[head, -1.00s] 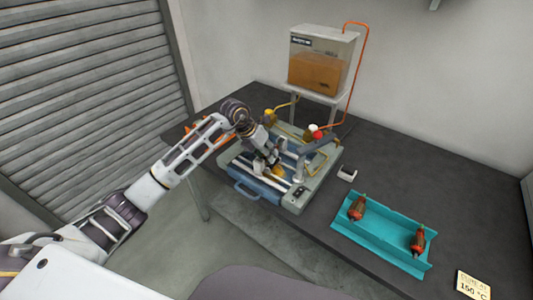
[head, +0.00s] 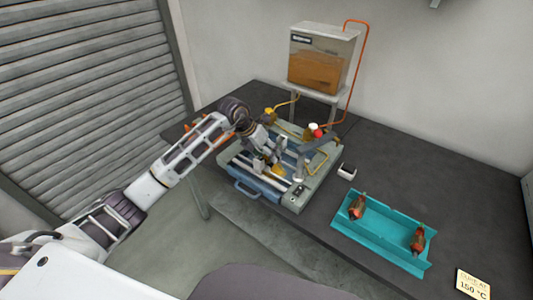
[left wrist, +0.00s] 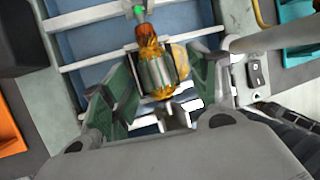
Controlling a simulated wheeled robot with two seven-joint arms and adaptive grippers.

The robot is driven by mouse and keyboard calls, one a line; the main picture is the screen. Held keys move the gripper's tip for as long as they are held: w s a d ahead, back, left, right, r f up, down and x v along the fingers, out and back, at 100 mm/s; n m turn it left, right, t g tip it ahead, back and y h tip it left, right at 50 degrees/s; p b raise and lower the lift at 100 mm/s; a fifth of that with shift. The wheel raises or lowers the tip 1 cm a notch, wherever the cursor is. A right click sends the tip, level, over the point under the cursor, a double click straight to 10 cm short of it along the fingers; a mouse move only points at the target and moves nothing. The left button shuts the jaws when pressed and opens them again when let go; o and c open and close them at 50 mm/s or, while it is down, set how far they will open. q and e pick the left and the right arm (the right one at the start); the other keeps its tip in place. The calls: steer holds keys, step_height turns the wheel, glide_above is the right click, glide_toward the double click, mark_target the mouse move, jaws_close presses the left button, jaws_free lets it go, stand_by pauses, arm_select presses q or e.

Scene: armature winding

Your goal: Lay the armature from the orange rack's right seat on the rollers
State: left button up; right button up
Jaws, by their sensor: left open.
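The armature (left wrist: 157,72) has a steel core, orange windings and a green tip. In the left wrist view it lies over the pale bars (left wrist: 90,18) of the blue-grey machine, its long axis crossing them. My left gripper (left wrist: 160,85) is open around it, with a green-padded finger on each side and gaps between. In the head view my left gripper (head: 276,158) is low over the machine (head: 316,182). Whether the armature rests fully on the bars is hard to tell. The orange rack (head: 193,127) is mostly hidden behind my arm. My right gripper is not seen.
A teal tray (head: 385,235) with two reddish-brown armatures lies at the right. A small dark-and-white box (head: 347,171) stands beside the machine. A tank of amber liquid (head: 320,62) stands behind, with an orange hose. The bench right of the tank is clear.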

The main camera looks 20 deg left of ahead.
arm_select(q)
steer(key=v, duration=1.1)
steer(key=shift+a+r, duration=0.15)
steer(key=shift+r, duration=0.15)
stand_by(0.4)
